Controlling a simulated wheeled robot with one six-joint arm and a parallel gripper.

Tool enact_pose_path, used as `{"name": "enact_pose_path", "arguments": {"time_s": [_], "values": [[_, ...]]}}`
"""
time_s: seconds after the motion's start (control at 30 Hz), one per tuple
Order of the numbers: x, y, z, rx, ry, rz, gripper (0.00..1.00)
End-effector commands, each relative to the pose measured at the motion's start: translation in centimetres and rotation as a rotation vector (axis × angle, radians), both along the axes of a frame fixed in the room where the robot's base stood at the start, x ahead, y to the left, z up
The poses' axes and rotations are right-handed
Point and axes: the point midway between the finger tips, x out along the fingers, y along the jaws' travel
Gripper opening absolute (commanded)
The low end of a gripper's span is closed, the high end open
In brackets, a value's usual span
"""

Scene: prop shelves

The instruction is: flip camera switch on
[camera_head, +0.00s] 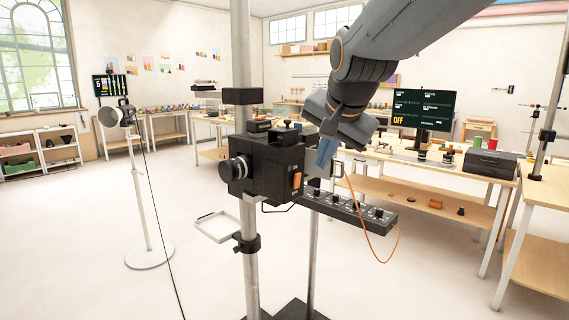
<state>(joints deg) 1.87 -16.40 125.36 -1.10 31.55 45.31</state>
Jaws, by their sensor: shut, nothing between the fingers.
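The camera (265,165) is a black box with a lens on its left side, mounted on a grey pole. Its switch (296,181) is an orange rocker on the right-hand face. My gripper (325,160) comes down from the upper right and is shut and empty. Its blue fingertips are just right of and a little above the switch, beside the camera's face. I cannot tell whether they touch the camera. A monitor (424,109) at the back right shows "OFF" in yellow.
A black control strip (350,212) with several knobs sticks out right below the camera, with an orange cable (372,240) looping near it. A lamp on a white stand (143,190) is at left. Workbenches line the back and right. The floor at front left is clear.

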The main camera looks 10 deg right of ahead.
Motion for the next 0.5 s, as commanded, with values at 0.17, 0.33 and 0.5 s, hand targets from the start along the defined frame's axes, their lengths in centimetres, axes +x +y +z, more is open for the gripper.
{"name": "enact_pose_path", "arguments": {"time_s": [0.17,0.33,0.5], "values": [[1.9,-0.2,-2.4,0.0,0.006,-0.002,0.0],[3.7,-0.4,-4.6,0.0,0.006,-0.003,0.0],[5.3,-0.5,-6.7,-0.001,0.006,-0.003,0.0]]}}
